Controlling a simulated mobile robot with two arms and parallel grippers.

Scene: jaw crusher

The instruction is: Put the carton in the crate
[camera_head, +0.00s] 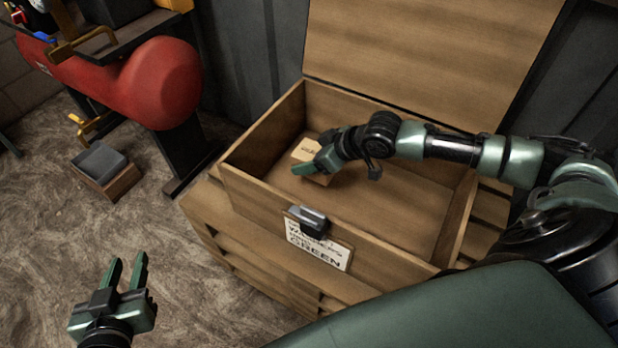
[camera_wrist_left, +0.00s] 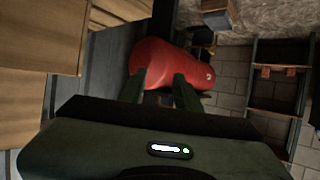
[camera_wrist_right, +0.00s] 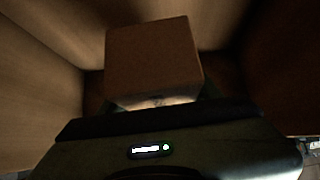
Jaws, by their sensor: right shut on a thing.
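The carton (camera_head: 306,150) is a small light-brown box inside the open wooden crate (camera_head: 375,237), towards its left end. My right gripper (camera_head: 312,167) reaches into the crate and is shut on the carton. In the right wrist view the carton (camera_wrist_right: 153,60) fills the middle between the fingers, with the crate walls around it. Whether the carton touches the crate floor I cannot tell. My left gripper (camera_head: 127,272) is open and empty, out over the floor left of the crate. Its fingers also show apart in the left wrist view (camera_wrist_left: 160,90).
The crate's lid (camera_head: 430,50) stands open at the back. A latch (camera_head: 308,220) and a label sit on its front wall. A red tank (camera_head: 150,85) stands at upper left, with a small box (camera_head: 105,170) on the floor below it. The floor at left is mostly clear.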

